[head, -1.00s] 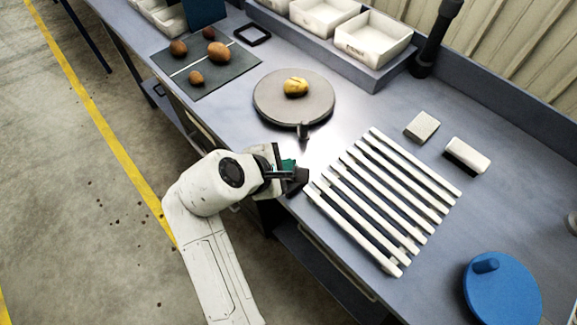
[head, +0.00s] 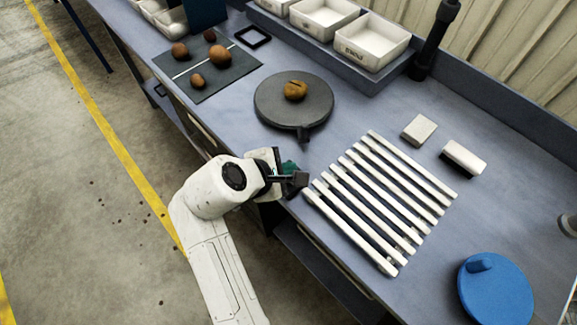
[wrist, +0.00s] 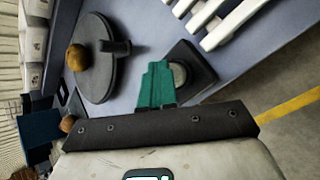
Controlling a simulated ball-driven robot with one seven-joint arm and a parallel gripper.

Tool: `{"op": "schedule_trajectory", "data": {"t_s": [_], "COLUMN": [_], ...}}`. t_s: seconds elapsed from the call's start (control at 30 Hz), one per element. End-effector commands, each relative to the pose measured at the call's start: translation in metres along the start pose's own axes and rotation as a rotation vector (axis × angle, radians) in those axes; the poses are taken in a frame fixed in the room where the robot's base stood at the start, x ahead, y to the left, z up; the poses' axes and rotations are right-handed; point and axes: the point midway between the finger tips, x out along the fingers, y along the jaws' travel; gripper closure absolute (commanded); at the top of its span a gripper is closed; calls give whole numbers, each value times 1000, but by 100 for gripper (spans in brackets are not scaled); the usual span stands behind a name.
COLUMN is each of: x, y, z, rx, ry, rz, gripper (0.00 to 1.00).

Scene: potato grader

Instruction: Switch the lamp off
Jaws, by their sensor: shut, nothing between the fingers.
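My gripper (head: 291,167) has green fingers that are closed together, empty, at the front edge of the bench. In the wrist view the fingers (wrist: 157,82) point at a dark square base with a round grey button (wrist: 179,73), which looks like the switch. The fingertips overlap the button's left side; I cannot tell whether they touch it. The switch is not clearly made out in the head view. No bright lamp light falls on the bench.
A dark round plate (head: 318,112) with a potato (head: 295,90) lies behind my gripper. A white slatted rack (head: 372,213) is close on the right. A dark mat (head: 222,81) holds several potatoes. A blue disc (head: 497,297) is at the front right.

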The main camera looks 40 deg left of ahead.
Motion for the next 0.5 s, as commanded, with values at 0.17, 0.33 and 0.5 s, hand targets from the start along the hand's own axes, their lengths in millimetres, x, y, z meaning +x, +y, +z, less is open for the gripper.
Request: {"op": "schedule_trajectory", "data": {"t_s": [0.17, 0.33, 0.5], "x": [0, -1, -10], "y": [0, 1, 7], "z": [0, 1, 6], "rx": [-1, 0, 0], "ry": [0, 0, -1], "rz": [-1, 0, 0], "gripper": [100, 100, 100]}}
